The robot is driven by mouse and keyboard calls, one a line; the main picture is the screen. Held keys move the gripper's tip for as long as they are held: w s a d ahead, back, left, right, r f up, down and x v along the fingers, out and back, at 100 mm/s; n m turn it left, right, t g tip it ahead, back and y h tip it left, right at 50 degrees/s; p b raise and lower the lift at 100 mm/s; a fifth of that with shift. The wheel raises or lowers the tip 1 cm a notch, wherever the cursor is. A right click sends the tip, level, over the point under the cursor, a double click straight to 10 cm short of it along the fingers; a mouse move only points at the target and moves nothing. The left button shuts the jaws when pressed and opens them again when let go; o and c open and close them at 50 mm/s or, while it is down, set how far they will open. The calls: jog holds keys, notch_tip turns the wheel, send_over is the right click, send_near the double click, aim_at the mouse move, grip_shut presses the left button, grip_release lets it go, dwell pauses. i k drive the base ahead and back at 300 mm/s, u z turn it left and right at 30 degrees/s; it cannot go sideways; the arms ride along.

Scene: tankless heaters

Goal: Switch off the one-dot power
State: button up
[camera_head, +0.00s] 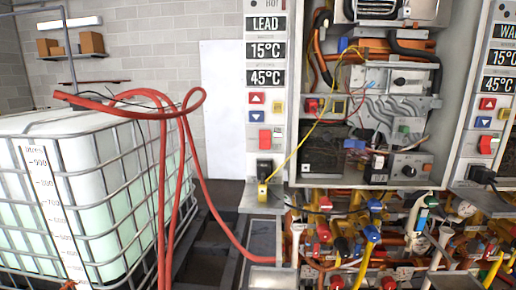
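On the left heater's panel, headed LEAD, a red rocker switch (265,138) sits below a red up-arrow button and a blue down-arrow button. A second red rocker switch (487,144) sits on the right heater's panel, headed by a partly cut-off word. Dot marks on either panel are too small to make out, so I cannot tell which is the one-dot one. The on or off position of each switch is also unclear. My gripper is not in view.
The left heater (368,100) is open, showing wires and boards. Black plugs sit below both switches. Valves and pipes (370,235) crowd the space underneath. A caged white tank (90,200) with red hoses (165,170) stands at left. A white board (221,110) leans on the wall.

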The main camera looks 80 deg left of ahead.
aim_at(264, 137)
jog(key=u, duration=2.8)
